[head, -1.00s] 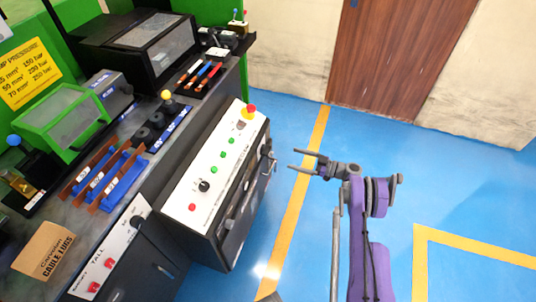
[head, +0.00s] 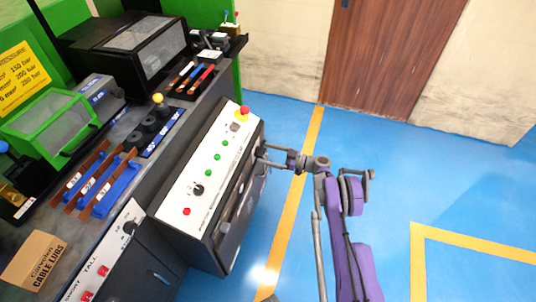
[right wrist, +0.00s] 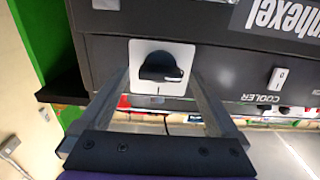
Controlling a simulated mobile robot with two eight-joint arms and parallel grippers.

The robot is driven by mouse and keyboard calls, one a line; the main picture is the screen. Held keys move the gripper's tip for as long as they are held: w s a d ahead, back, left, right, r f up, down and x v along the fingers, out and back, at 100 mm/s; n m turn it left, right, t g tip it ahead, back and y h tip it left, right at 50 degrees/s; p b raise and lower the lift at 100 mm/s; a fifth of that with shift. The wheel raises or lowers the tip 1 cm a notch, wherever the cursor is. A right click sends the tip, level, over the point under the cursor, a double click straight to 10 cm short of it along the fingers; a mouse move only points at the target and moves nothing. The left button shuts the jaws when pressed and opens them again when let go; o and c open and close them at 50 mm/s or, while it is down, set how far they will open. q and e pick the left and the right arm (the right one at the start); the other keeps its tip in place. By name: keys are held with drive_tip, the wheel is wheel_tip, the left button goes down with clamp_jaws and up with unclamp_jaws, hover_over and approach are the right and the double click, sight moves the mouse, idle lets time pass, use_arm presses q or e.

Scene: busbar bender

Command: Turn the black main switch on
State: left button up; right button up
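The black main switch (right wrist: 160,67) is a rotary knob on a white square plate (right wrist: 137,50), on the dark face of the control box, in the right wrist view. Its grip lies roughly crosswise in that picture, and a short mark shows on the plate below it. My right gripper (right wrist: 160,84) is open, with one finger on each side of the knob. I cannot tell whether the fingers touch it. In the head view the right gripper (head: 262,155) is at the right side of the control box (head: 215,170), and the switch cannot be made out there. My left gripper is not in view.
A white COOLER rocker switch (right wrist: 278,78) sits to the right of the knob. The box's top panel has a red-and-yellow emergency stop (head: 243,112), green buttons and a black selector (head: 198,189). Open blue floor (head: 390,190) lies to the right.

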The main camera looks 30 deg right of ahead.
drive_tip(key=c, duration=1.3)
drive_tip(key=m+b, duration=0.1)
drive_tip(key=m, duration=0.2)
drive_tip(key=shift+f+m+b, duration=0.1)
drive_tip(key=shift+m+b, duration=0.2)
drive_tip(key=shift+b, duration=0.1)
drive_tip(key=m+b, duration=0.1)
drive_tip(key=m, duration=0.3)
drive_tip(key=shift+m+b, duration=0.3)
drive_tip(key=shift+b, duration=0.05)
drive_tip(key=m+b, duration=0.1)
drive_tip(key=m, duration=0.3)
drive_tip(key=m+b, duration=0.1)
drive_tip(key=m, duration=0.4)
drive_tip(key=shift+m, duration=0.4)
